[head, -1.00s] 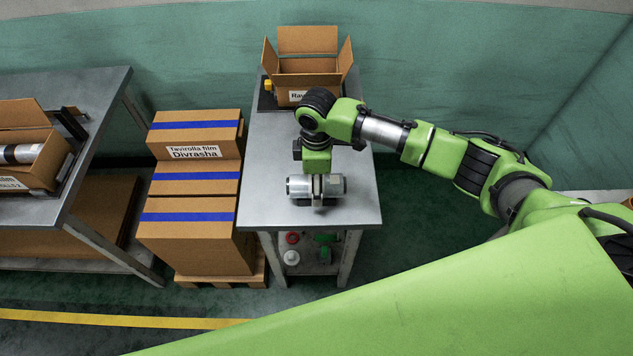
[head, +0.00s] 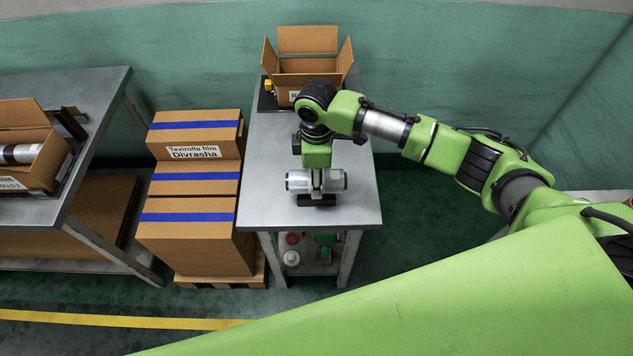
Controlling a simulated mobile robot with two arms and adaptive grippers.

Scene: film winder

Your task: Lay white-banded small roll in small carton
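The small roll (head: 297,181) is silvery and lies crosswise near the front of the narrow metal table. The roll seems to be slightly above a black support (head: 318,200). The small carton (head: 300,82) stands open at the table's back end, flaps up, behind the gripper. Its label is partly hidden by my arm. My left gripper is not in view.
The metal table (head: 273,150) is clear left of my arm. Stacked blue-striped boxes (head: 190,220) stand left of the table. Another table (head: 100,95) at far left bears an open carton (head: 42,170) with a roll.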

